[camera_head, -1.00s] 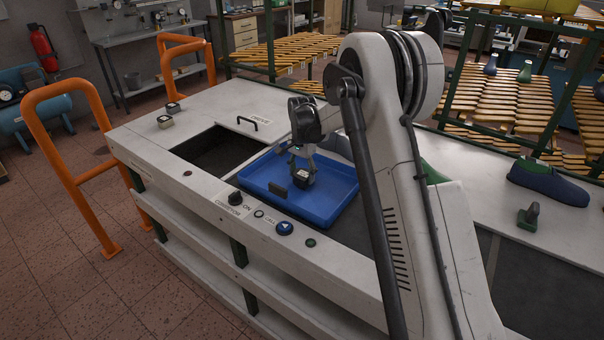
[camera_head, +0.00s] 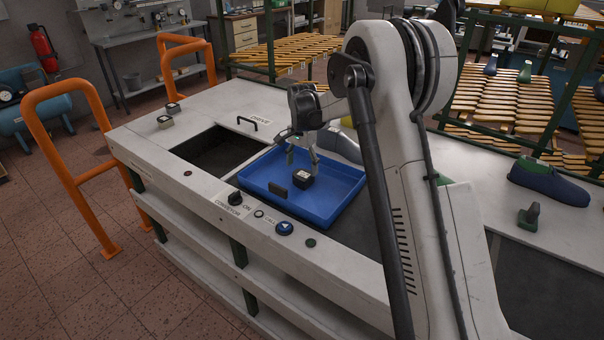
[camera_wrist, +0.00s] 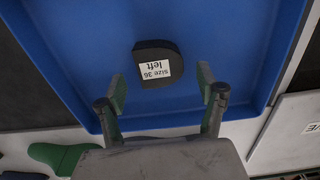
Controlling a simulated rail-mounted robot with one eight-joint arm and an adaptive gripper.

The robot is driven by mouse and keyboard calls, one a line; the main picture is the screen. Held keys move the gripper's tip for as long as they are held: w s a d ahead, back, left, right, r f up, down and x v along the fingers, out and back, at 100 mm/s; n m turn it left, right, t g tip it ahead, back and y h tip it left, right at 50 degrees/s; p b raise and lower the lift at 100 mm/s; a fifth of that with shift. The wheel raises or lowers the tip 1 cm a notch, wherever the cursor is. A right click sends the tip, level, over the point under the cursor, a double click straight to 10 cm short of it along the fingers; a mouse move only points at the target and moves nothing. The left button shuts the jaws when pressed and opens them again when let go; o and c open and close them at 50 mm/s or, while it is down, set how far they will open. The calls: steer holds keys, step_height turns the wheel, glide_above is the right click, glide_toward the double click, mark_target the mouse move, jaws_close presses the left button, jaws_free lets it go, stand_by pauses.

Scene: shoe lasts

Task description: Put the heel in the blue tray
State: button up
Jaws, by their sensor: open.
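The heel (camera_head: 302,178) is a small dark block with a white label on top and lies in the blue tray (camera_head: 338,203). In the wrist view the heel (camera_wrist: 158,74) rests on the floor of the blue tray (camera_wrist: 215,32), and its label reads "size 36 left". My gripper (camera_head: 301,155) is above the tray, just over the heel. In the wrist view my gripper (camera_wrist: 163,90) is open, with its two fingers apart on either side of the label's line and clear of the heel. The heel is not held.
An open chute (camera_head: 215,152) is left of the tray. Buttons and a knob (camera_head: 236,198) sit along the front edge. A blue and green shoe last (camera_head: 548,183) lies at right.

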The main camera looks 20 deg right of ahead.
mark_target(302, 174)
steer(key=s+r+n+t, duration=0.1)
steer(key=s+r, duration=0.3)
steer(key=r, duration=0.4)
steer(key=s+r+n, duration=0.1)
steer(key=s+r, duration=0.3)
steer(key=r, duration=0.5)
steer(key=s+a+r+n+t, duration=0.15)
steer(key=s+r, duration=0.35)
steer(key=s, duration=0.6)
steer(key=s+f+n+t, duration=0.2)
steer(key=s+n, duration=0.1)
steer(key=s, duration=0.9)
steer(key=s+f+n+t, duration=0.2)
steer(key=s+f+n, duration=0.1)
steer(key=s, duration=0.9)
steer(key=shift+s+a+f+t, duration=0.15)
steer(key=shift+a+t, duration=0.2)
steer(key=shift+a, duration=0.05)
steer(key=shift+n, duration=0.25)
step_height(302, 174, down, 3)
steer(key=b, duration=0.3)
steer(key=shift+f+b, duration=0.2)
steer(key=shift+b, duration=0.2)
